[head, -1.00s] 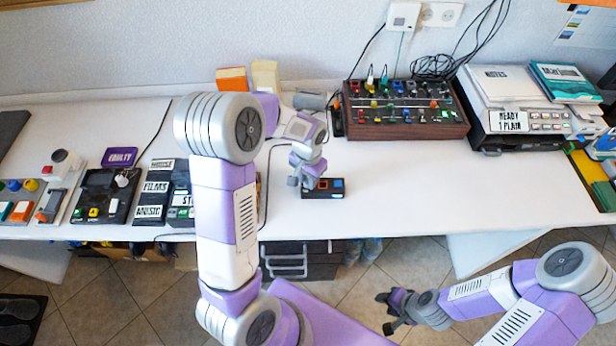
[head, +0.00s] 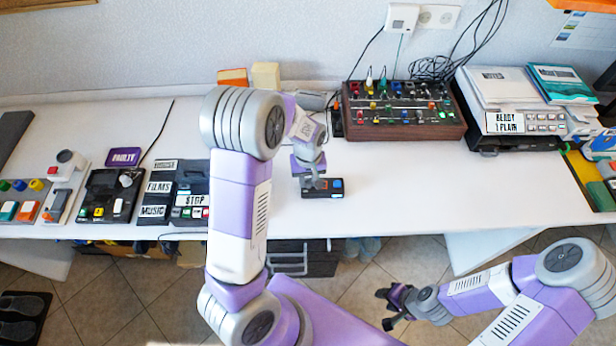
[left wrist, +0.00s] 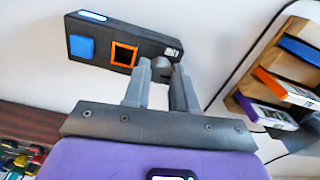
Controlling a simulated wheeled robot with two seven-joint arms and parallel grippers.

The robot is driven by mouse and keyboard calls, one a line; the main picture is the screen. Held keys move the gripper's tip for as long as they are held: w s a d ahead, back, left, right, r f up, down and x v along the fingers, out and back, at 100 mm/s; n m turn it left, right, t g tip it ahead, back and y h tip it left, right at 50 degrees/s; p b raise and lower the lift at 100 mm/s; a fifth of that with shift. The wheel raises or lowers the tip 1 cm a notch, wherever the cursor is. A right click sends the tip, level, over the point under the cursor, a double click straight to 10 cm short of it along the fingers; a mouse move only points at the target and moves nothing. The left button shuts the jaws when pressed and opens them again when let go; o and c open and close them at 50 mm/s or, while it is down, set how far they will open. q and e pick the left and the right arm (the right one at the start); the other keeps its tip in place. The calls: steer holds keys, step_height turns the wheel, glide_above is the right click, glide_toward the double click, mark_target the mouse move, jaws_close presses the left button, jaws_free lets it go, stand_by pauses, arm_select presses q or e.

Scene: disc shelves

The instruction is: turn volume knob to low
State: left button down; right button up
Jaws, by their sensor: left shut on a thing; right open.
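A small black box (head: 335,194) lies on the white table near its front edge. In the left wrist view the box (left wrist: 100,37) has a blue square button (left wrist: 82,48), an orange-framed square (left wrist: 124,54) and a small round grey knob (left wrist: 162,66) at one end. My left gripper (head: 313,184) comes down onto the box from above. In the left wrist view its fingers (left wrist: 161,76) are shut on the knob, one on each side. Any volume marking is too small to read. My right gripper (head: 388,308) is open and empty, low in front of the table.
A wooden mixer with several knobs (head: 400,131) stands behind to the right. A white-topped machine (head: 500,85) stands farther right. Black label-bearing decks (head: 160,190) and a purple "FAULTY" sign (head: 123,157) are at left. The table right of the box is clear.

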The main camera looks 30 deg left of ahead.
mark_target(308, 182)
arm_select(q)
steer(key=shift+n, duration=0.3)
steer(key=c, duration=0.9)
jaws_free()
step_height(308, 182, up, 8)
steer(key=p, duration=0.2)
steer(key=shift+f+p, duration=0.2)
steer(key=shift+p, duration=0.1)
